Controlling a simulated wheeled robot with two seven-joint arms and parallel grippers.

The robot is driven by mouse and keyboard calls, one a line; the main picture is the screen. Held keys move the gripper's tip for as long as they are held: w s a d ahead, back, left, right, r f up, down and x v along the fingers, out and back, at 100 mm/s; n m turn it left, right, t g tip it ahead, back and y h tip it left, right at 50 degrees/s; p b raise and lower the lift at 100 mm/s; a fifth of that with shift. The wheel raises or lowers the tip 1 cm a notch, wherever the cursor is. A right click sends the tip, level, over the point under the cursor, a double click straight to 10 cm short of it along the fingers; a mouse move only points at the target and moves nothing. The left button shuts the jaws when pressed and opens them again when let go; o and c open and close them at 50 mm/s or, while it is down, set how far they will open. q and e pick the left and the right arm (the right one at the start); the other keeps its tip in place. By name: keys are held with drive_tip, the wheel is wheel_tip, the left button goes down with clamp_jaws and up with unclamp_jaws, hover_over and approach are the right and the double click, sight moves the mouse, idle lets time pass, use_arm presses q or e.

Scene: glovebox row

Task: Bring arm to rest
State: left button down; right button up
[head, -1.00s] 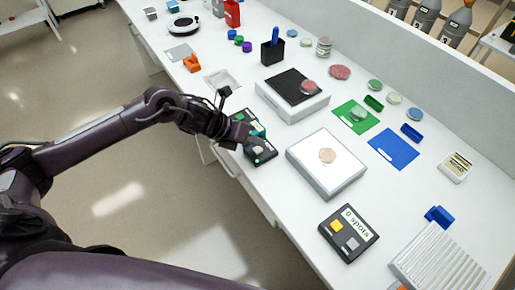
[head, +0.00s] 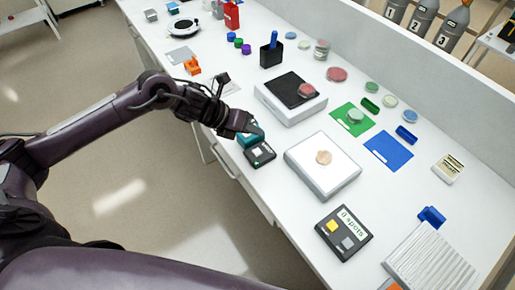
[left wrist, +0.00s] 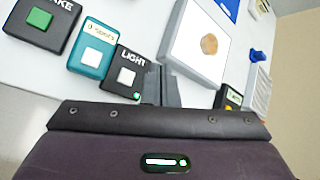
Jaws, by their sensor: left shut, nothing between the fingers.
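My left gripper (head: 257,130) is shut and empty, above the front edge of the bench beside the small button boxes. In the left wrist view its dark fingers (left wrist: 162,86) are together, next to the black LIGHT box (left wrist: 127,76). The LIGHT box also shows in the head view (head: 260,155), with a pale button. A teal box (left wrist: 92,50) with a pale button stands beside it, partly hidden by the gripper in the head view. A black box with a green button (left wrist: 40,16) is at the upper left of the wrist view. My right gripper is out of view.
A white light plate (head: 312,178) bearing a tan dish (head: 323,158) lies right of the gripper. A black-topped device (head: 270,100) stands behind. A black spot counter (head: 345,235) and a ribbed white rack (head: 425,265) are nearer. The floor left of the bench is clear.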

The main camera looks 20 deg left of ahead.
use_arm(q)
drive_tip(key=s+d+r+n+t+y, duration=0.15)
drive_tip(key=s+d+n+t, duration=0.25)
drive_tip(key=d+n, duration=0.85)
drive_tip(key=s+a+f+n+g+y, duration=0.3)
drive_tip(key=s+a+n, duration=0.5)
drive_tip(key=n, duration=0.4)
drive_tip(key=s+a+f+n+g+y, duration=0.3)
drive_tip(key=s+a+n, duration=0.5)
drive_tip(key=n, duration=0.4)
wheel_tip(320, 180, down, 31)
drive_tip(key=s+g+b, duration=0.1)
drive_tip(key=b, duration=0.1)
drive_tip(key=s+a+f+g+b, duration=0.1)
drive_tip(key=s+a+f+b, duration=0.1)
drive_tip(key=s+f, duration=1.8)
drive_tip(key=shift+a+f+m, duration=0.35)
drive_tip(key=shift+a+f, duration=0.05)
drive_tip(key=shift+a, duration=0.3)
